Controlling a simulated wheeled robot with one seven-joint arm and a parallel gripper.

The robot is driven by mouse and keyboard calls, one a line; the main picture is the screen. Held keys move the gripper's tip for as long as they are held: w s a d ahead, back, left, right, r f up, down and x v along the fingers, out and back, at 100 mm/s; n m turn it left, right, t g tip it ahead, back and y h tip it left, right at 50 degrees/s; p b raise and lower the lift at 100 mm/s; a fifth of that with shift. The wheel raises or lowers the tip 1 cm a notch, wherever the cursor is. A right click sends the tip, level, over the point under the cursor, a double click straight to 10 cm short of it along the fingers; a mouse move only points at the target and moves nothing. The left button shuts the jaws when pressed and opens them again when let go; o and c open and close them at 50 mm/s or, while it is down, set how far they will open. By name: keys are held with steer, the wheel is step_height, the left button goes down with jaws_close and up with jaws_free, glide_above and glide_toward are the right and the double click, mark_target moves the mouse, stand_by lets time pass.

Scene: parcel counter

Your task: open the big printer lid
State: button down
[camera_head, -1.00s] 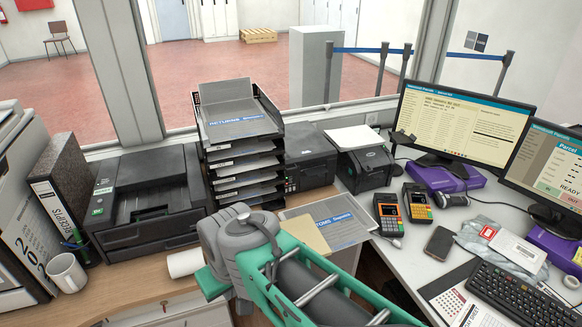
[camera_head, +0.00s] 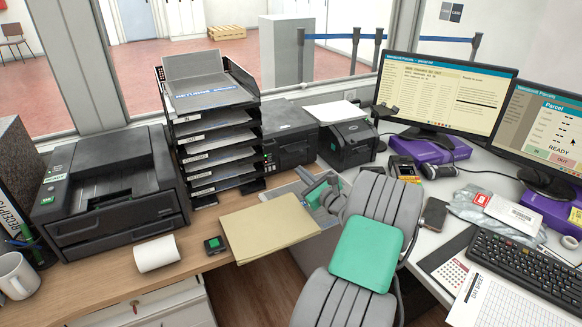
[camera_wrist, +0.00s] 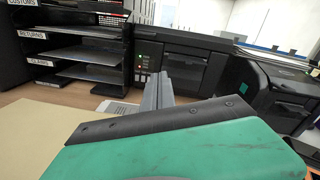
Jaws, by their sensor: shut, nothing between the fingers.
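The big black printer (camera_head: 108,190) stands at the left of the counter in the head view. Its lid (camera_head: 112,153) looks closed. My gripper (camera_head: 318,188) is over the middle of the counter, well to the right of that printer and partly hidden behind my own arm. In the wrist view my gripper (camera_wrist: 158,92) shows as narrow grey fingers, shut and empty. They point toward a smaller black printer (camera_wrist: 182,66) with small lights on its front. The big printer is not in the wrist view.
A tall stack of document trays (camera_head: 212,135) stands between the big printer and the smaller one. A tan envelope (camera_head: 268,226), a paper roll (camera_head: 156,253) and a small dark device (camera_head: 215,245) lie in front. A label printer (camera_head: 350,143) and monitors (camera_head: 445,90) are at right.

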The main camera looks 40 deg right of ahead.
steer(key=w+r, duration=0.1)
steer(key=w, duration=0.2)
steer(key=w+r, duration=0.1)
steer(key=w, duration=0.5)
steer(key=shift+w+d+r, duration=0.35)
steer(key=shift+r, duration=0.05)
steer(key=shift+w+a+r, duration=0.15)
steer(key=shift+w+r, duration=0.05)
steer(key=shift+r, duration=0.2)
steer(key=shift+p, duration=0.3)
